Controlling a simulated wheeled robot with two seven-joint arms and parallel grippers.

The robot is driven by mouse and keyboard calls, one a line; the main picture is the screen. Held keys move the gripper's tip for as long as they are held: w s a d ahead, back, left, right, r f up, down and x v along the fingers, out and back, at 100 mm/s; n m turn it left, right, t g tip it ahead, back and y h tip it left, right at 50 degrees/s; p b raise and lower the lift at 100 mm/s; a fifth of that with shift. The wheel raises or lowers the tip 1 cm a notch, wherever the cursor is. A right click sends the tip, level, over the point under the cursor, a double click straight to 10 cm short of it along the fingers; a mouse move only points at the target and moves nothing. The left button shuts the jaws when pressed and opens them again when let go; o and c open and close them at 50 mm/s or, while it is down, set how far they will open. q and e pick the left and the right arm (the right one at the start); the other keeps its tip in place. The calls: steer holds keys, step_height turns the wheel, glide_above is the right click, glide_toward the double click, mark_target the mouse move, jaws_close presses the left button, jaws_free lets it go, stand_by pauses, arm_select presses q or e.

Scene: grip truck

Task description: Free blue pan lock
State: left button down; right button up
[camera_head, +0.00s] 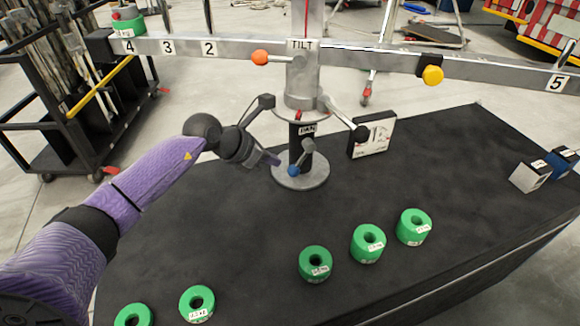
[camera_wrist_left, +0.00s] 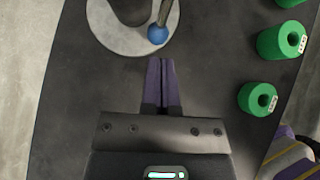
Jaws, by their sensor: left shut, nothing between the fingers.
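The blue pan lock knob (camera_head: 294,170) sits on a short grey lever low on the central post, just above the round metal base (camera_head: 318,178). A label reading PAN is on the post above it. In the left wrist view the blue knob (camera_wrist_left: 158,35) is just ahead of my fingertips, a little to their left, with a gap between. My left gripper (camera_head: 275,159) is shut and empty, to the left of the knob in the head view. Its two purple fingers (camera_wrist_left: 161,62) lie together in the wrist view. My right gripper does not show.
Several green ring weights (camera_head: 316,264) stand on the black table (camera_head: 240,220). An orange knob (camera_head: 260,57) and a yellow knob (camera_head: 432,75) are on the numbered beam (camera_head: 380,58). Grey and blue blocks (camera_head: 530,175) are far right.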

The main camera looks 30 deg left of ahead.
mark_target(296, 165)
arm_select(q)
steer(key=b+x, duration=0.2)
steer(key=x, duration=0.2)
steer(key=shift+w+d, duration=0.2)
steer(key=shift+w, duration=0.05)
steer(key=shift+w+d, duration=0.15)
steer(key=shift+w, duration=0.15)
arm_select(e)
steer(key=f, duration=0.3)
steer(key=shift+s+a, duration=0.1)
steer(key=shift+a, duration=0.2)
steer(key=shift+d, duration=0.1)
